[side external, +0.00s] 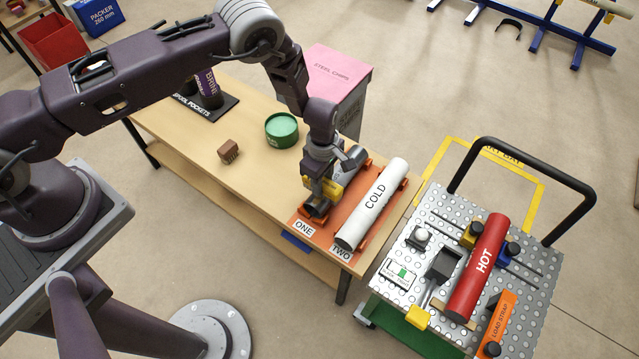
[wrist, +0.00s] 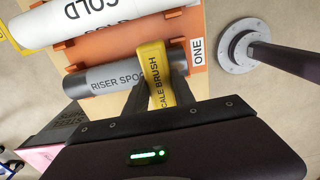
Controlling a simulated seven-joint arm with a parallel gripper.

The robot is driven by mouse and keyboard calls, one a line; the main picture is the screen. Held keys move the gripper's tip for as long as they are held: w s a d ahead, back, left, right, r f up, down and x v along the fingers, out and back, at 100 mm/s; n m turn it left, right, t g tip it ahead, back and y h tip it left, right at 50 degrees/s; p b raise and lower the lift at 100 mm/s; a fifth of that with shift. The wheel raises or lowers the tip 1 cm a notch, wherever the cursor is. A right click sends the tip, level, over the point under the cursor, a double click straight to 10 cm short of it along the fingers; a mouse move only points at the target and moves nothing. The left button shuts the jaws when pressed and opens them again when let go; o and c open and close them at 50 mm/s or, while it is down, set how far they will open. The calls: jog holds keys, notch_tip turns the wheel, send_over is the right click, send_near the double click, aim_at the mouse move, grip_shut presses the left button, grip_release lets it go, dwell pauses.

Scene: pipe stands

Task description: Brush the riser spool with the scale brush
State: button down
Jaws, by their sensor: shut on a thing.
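The riser spool (wrist: 112,77) is a grey cylinder lying in the orange stand at the place marked ONE. In the side view it is mostly hidden under my gripper, with its near end (side external: 316,211) showing. The yellow scale brush (wrist: 155,62) is shut between my gripper's fingers (wrist: 162,92) and lies across the spool near its ONE end. It appears to touch the spool, but its bristles are hidden. In the side view my gripper (side external: 324,190) points down over the spool.
The white COLD spool (side external: 372,204) lies close beside it at TWO. A brown block (side external: 228,151) and a green round container (side external: 282,130) stand on the table. A pink-topped steel chips bin (side external: 338,72) is behind. A cart with a red HOT spool (side external: 478,268) stands right.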

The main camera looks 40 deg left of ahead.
jog(key=shift+s+d+f, duration=0.1)
jog(key=shift+s+f, duration=0.05)
jog(key=shift+s, duration=1.3)
jog(key=shift+w, duration=1.4)
jog(key=shift+s+r, duration=0.2)
jog(key=shift+s, duration=1.15)
jog(key=shift+r, duration=0.1)
jog(key=shift+r, duration=0.9)
jog(key=shift+w+r, duration=0.1)
